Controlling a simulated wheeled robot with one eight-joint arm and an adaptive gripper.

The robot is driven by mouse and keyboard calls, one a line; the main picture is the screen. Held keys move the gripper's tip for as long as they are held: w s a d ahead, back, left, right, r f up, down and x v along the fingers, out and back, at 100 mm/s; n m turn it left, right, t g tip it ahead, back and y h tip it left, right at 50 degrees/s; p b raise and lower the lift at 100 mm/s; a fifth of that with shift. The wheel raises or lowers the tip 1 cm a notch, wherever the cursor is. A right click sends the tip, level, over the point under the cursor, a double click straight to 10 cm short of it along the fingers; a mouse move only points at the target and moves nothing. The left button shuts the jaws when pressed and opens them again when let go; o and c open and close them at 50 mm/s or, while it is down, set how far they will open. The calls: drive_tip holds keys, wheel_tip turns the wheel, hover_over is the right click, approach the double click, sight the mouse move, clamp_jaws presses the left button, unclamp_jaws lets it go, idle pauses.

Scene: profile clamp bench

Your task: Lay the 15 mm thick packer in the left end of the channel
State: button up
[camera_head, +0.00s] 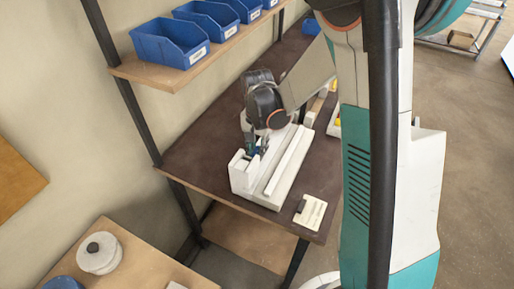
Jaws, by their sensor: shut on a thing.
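A white channel block (288,168) lies on the dark bench top, with a long groove running along it. My gripper (258,151) is over the left part of the channel block, pointing down, low and close to it. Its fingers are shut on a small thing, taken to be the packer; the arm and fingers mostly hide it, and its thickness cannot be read. I cannot tell whether the held piece touches the channel floor.
A white plate with a dark piece on it (310,212) lies near the bench's front corner. The brown bench top (205,150) is clear left of the channel. Blue bins (170,42) stand on a shelf above. More small items lie behind my arm.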

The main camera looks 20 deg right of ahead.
drive_tip(key=shift+f+b, duration=0.95)
drive_tip(key=shift+f, duration=0.3)
drive_tip(key=shift+r, duration=0.1)
drive_tip(key=o, duration=0.8)
drive_tip(key=shift+r+p, duration=2.55)
drive_tip(key=shift+r, duration=1.45)
